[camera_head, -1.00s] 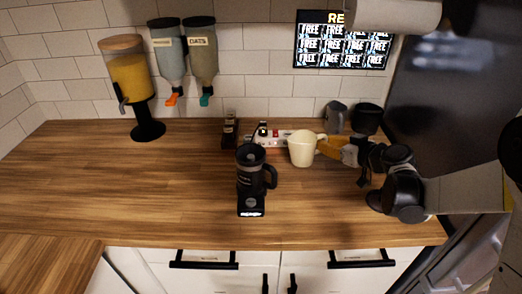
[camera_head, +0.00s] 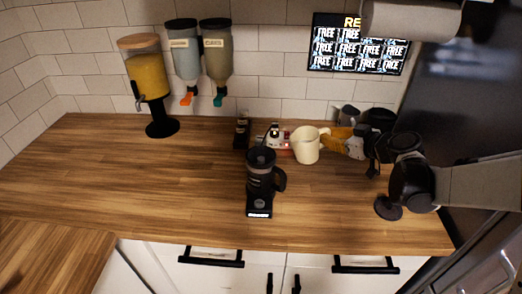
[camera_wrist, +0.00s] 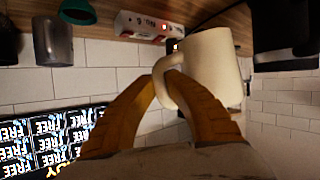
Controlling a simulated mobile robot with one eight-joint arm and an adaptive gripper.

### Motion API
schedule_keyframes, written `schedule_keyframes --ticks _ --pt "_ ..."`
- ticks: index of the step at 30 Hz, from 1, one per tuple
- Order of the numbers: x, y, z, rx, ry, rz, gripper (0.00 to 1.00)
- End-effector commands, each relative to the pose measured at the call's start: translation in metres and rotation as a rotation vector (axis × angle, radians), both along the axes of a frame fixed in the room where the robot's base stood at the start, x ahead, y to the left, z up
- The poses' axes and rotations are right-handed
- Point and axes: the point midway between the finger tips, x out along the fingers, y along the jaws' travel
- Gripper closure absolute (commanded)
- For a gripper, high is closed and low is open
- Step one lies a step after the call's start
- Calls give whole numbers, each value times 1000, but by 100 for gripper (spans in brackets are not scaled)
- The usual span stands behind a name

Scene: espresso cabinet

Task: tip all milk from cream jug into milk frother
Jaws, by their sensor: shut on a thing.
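The cream jug (camera_head: 306,146) is a pale cream cup with a handle, held upright or nearly so to the right of the frother. My gripper (camera_head: 330,140) is shut on its handle from the right. The wrist view shows the jug (camera_wrist: 213,70) with my yellow-brown fingers (camera_wrist: 166,88) at the handle. The milk inside cannot be seen. The milk frother (camera_head: 260,172) is a black jug with a handle on its right, standing on a black base (camera_head: 259,206) with a lit front. I cannot tell whether its top is open.
A power strip (camera_head: 283,141) and a small dark bottle (camera_head: 242,130) stand behind the frother. A grey metal cup (camera_head: 347,115) and a dark container stand at the back right. A juice dispenser (camera_head: 148,80) stands at the left. The left counter is clear.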

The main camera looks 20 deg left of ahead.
Motion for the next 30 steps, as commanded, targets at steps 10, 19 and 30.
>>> schedule_keyframes --ticks 10,19,30 --pt "-10 14 26 -134 -102 3 100" --pt "-20 28 45 -254 -191 3 100" --pt "-30 41 59 -359 -270 0 100"
